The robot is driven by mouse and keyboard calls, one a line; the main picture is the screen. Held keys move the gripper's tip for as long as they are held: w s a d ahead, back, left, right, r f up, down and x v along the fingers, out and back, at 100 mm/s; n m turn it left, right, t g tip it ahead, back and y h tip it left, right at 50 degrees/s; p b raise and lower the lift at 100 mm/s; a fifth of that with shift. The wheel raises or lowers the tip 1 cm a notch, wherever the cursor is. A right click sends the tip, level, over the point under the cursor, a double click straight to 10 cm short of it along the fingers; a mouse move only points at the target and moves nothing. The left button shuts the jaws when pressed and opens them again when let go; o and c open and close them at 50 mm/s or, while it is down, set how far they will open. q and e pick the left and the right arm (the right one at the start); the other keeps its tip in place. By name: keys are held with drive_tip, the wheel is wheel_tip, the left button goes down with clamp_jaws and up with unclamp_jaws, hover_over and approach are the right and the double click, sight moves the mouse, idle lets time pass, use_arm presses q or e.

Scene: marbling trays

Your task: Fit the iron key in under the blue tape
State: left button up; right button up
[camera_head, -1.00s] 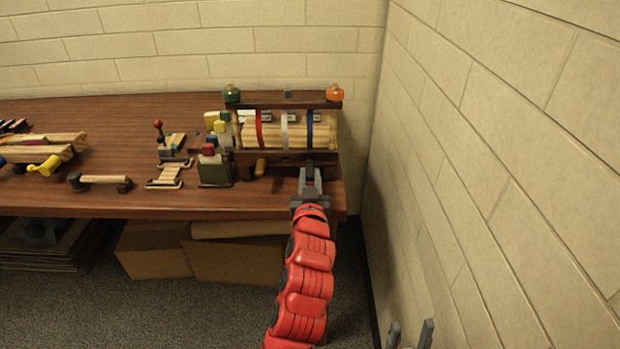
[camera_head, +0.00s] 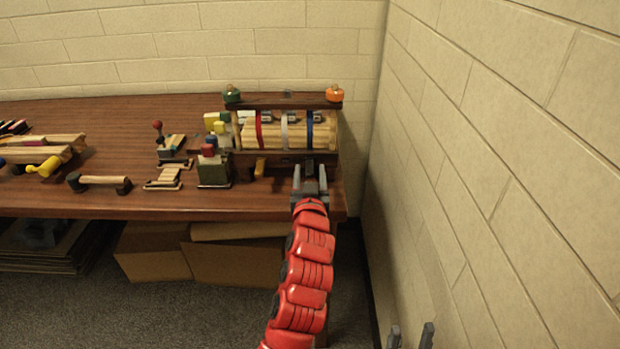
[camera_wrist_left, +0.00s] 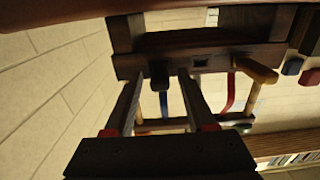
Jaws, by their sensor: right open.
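The blue tape (camera_head: 310,130) wraps the right part of a bundle of pale wooden strips (camera_head: 273,135) in a dark wooden rack (camera_head: 285,100). It also shows in the left wrist view (camera_wrist_left: 163,104). My left gripper (camera_head: 310,178) is in front of the rack's lower rail, below the blue tape, with its fingers apart. In the left wrist view a small dark piece (camera_wrist_left: 160,76) is between the fingertips, with gaps on both sides. It may be the iron key, but I cannot tell for sure. My right gripper (camera_head: 410,337) shows only its separated fingertips at the bottom edge.
Red (camera_head: 259,130) and white (camera_head: 284,131) tapes are left of the blue one. A brick wall (camera_head: 480,160) bounds the right.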

use_arm(q)
drive_tip(key=shift+s, duration=0.1)
drive_tip(key=s+p, duration=0.3)
drive_tip(key=s, duration=1.4)
drive_tip(key=shift+s, duration=0.1)
